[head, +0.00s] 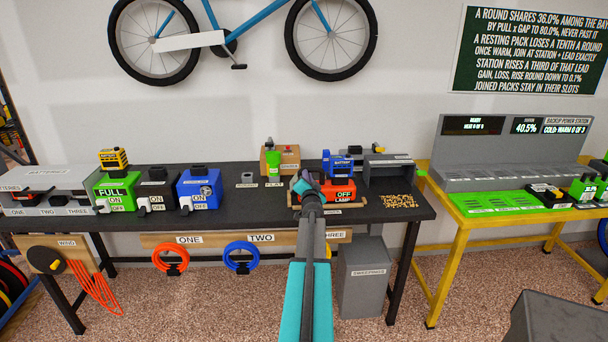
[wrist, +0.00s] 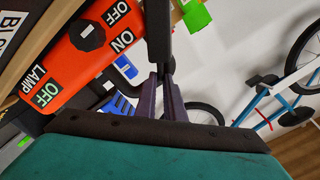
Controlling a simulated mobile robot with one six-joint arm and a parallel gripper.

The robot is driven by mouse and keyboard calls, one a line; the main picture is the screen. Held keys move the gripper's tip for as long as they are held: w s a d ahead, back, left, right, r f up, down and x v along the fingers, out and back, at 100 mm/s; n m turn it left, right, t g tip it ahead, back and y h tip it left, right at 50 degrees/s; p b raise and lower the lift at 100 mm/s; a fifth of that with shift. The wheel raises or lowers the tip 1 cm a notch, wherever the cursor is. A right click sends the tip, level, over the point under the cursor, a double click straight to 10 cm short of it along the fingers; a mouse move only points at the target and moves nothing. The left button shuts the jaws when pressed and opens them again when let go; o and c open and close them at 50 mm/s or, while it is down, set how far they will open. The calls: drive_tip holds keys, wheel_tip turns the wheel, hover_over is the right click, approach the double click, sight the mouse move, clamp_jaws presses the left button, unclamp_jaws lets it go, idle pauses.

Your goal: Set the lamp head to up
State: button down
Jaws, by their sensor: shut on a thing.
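The lamp is an orange box (head: 341,188) with a LAMP label and an OFF sign, near the right end of the black bench. In the wrist view the orange lamp body (wrist: 72,65) is at the upper left, tilted, with OFF and ON marks and a dark knob. My gripper (head: 307,180) is at the lamp's left side in the head view. In the wrist view my gripper (wrist: 163,77) is shut on a dark bar (wrist: 158,35), which looks like the lamp head. My arm and fingers hide much of it, so its tilt is unclear.
A blue battery (head: 338,164) is just behind the lamp. A green tool (head: 273,163) stands by a wooden block to the left. A grey open box (head: 388,170) is to the right.

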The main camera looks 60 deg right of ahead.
drive_tip(key=shift+s+d+f+m+p, duration=0.15)
drive_tip(key=shift+s+f+m+p, duration=0.3)
drive_tip(key=shift+p, duration=0.55)
drive_tip(key=shift+w, duration=0.15)
drive_tip(key=c, duration=1.9)
unclamp_jaws()
drive_tip(key=shift+r, duration=0.1)
drive_tip(key=b+v, duration=0.1)
drive_tip(key=v, duration=1.3)
drive_tip(key=shift+b, duration=0.4)
drive_tip(key=shift+w, duration=0.15)
